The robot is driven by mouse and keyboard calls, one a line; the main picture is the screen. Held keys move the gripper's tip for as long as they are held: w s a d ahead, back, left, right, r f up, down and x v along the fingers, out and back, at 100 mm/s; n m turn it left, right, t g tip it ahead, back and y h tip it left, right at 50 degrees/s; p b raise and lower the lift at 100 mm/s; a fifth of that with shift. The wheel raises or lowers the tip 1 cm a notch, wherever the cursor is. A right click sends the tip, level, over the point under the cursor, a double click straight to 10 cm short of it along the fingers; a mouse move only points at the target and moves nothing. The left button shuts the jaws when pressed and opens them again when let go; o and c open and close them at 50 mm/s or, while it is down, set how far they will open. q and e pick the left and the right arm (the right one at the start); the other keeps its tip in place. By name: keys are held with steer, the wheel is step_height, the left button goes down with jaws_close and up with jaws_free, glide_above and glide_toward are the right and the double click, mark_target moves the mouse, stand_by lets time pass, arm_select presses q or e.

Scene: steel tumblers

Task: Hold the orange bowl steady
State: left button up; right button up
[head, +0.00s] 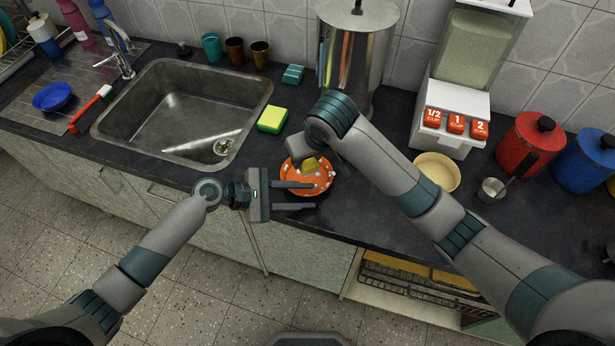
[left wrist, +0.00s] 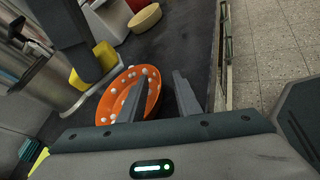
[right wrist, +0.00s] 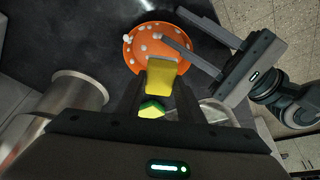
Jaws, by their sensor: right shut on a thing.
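The orange bowl (head: 320,184) sits upright on the dark counter near its front edge, with white bits inside. It also shows in the left wrist view (left wrist: 153,92) and the right wrist view (right wrist: 154,46). My left gripper (head: 315,196) is open at the bowl's near side. One finger reaches over the bowl and the other is outside it, with the rim between them; I see no clear contact.
A green and yellow sponge (head: 271,119) lies beside the sink (head: 185,110). A tall steel container (head: 352,50) stands behind the bowl. A cream bowl (head: 437,171) and steel cup (head: 491,190) are to the right. The counter between the two bowls is mostly under my right arm.

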arm_select(q)
steer(key=shift+w+d+f, duration=0.1)
steer(key=shift+w+d, duration=0.05)
steer(key=shift+d, duration=0.25)
stand_by(0.3)
jaws_close()
steer(key=shift+f, duration=0.1)
steer(key=shift+o, duration=0.2)
jaws_free()
steer(key=shift+a+r+p, duration=0.2)
steer(key=shift+a+p, duration=0.15)
steer(key=shift+a, duration=0.05)
steer(key=shift+d, duration=0.1)
stand_by(0.5)
steer(key=shift+d+f, duration=0.1)
steer(key=shift+d, duration=0.2)
